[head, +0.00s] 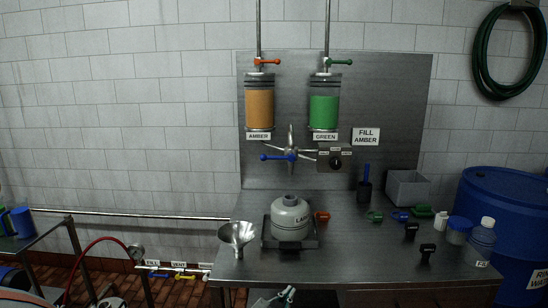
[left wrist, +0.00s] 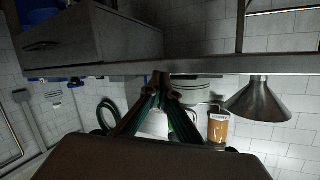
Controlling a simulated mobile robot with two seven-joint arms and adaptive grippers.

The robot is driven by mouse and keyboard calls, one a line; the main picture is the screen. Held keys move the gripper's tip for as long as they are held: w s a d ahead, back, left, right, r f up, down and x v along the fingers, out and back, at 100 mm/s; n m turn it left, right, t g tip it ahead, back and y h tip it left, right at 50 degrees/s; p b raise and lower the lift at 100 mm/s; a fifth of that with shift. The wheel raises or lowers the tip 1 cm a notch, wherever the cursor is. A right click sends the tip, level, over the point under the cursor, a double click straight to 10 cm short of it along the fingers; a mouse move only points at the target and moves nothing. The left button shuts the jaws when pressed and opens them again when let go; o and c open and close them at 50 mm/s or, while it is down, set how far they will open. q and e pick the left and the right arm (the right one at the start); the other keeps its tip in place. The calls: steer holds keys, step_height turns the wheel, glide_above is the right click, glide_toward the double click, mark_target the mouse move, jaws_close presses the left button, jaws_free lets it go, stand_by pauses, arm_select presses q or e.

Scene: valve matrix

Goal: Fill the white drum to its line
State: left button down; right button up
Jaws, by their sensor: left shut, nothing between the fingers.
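The white drum (head: 290,222) stands upright on a dark tray (head: 268,243) on the steel bench. The amber cylinder (head: 260,108) and the green cylinder (head: 325,112) hang on the back panel, each with a handle above: orange (head: 268,61) and green (head: 341,61). A blue-handled valve (head: 278,157) sits below, above the drum. A metal funnel (head: 238,237) stands left of the tray; it also shows in the left wrist view (left wrist: 262,101). My left gripper (head: 290,291) is shut and empty, low at the bench's front edge, apart from the drum. The drum's fill line cannot be made out.
A selector box (head: 335,156) and a sign reading FILL AMBER (head: 366,136) are on the panel. Right of the tray are small coloured handles, a grey bin (head: 407,187), a bottle (head: 483,236) and a blue barrel (head: 508,210). Pipes and railings stand at left.

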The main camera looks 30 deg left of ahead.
arm_select(q)
steer(key=w+a+r+n+y, duration=0.2)
steer(key=w+a+r, duration=0.1)
steer(key=r, duration=0.9)
steer(key=w+a+r+n+t+y, duration=0.1)
steer(key=w+a+r+n+y, duration=0.2)
steer(key=r, duration=1)
steer(key=w+a+r+n+t+y, duration=0.1)
steer(key=w+a+r, duration=0.3)
steer(key=r, duration=0.8)
steer(key=shift+w+a+r+n+y, duration=0.15)
steer(key=shift+w+a+n+y, duration=0.2)
steer(key=shift+a+n+y, duration=0.65)
arm_select(e)
steer(key=shift+r, duration=0.1)
arm_select(q)
steer(key=shift+a, duration=0.1)
arm_select(e)
steer(key=shift+w+a, duration=0.1)
steer(key=shift+w, duration=0.05)
